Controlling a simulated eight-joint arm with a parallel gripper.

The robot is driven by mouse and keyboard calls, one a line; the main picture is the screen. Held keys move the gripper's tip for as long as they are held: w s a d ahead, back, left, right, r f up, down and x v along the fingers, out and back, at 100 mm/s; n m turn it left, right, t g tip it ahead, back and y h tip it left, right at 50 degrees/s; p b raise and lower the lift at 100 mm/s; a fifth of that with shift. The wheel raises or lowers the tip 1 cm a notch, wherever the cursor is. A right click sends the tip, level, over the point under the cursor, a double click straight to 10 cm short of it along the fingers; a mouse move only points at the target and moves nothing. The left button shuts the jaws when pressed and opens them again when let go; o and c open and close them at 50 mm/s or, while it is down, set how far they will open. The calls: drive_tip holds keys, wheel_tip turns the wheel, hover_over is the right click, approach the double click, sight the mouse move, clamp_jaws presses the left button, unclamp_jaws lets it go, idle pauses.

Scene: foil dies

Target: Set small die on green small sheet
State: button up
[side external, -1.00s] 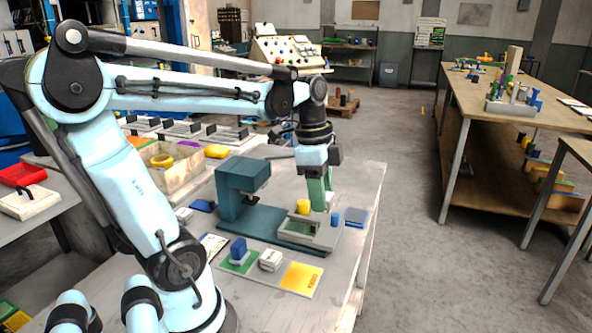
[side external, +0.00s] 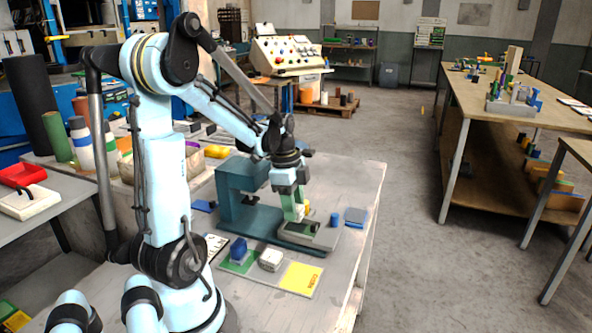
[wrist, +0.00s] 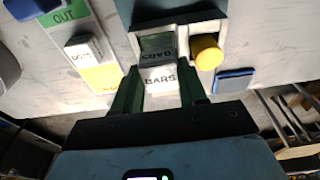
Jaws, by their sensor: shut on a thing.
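My gripper (wrist: 160,92) is shut on a white die lettered BARS (wrist: 160,80); it also shows in the side view (side external: 298,215), low over the press's tray. Just beyond the die in the wrist view is a dull green patch (wrist: 157,43) with reversed lettering, framed by the tray. I cannot tell whether the die touches it. A green area marked OUT (wrist: 67,14) lies at the wrist view's upper left; it shows in the side view (side external: 232,266) too, beside a blue block (side external: 238,249). A second white die (side external: 271,260) sits between green and yellow areas.
The teal press (side external: 236,196) stands left of my gripper. A yellow cylinder (wrist: 207,51) is close to the tray's right side in the wrist view. A blue cylinder (side external: 334,219) and blue pad (side external: 355,217) are nearby. The yellow area (side external: 300,277) is bare.

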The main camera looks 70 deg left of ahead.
drive_tip(key=shift+f, duration=0.65)
drive_tip(key=shift+f, duration=0.6)
drive_tip(key=o, duration=0.8)
drive_tip(key=shift+a, duration=0.1)
drive_tip(key=shift+o, duration=0.2)
drive_tip(key=shift+r, duration=0.1)
wheel_tip(320, 180, up, 12)
drive_tip(key=s+a+r, duration=0.1)
drive_tip(key=w+d+f+n+t, duration=0.1)
drive_tip(key=d+n+t, duration=0.1)
drive_tip(key=d, duration=0.5)
drive_tip(key=w+d+f+n+t, duration=0.1)
drive_tip(key=d+n+t, duration=0.1)
drive_tip(key=d+n, duration=0.2)
drive_tip(key=w+d+f+n+t+y, duration=0.1)
drive_tip(key=d+f+n+t, duration=0.1)
drive_tip(key=d, duration=0.8)
drive_tip(key=shift+d+n, duration=0.15)
drive_tip(key=shift+n, duration=0.35)
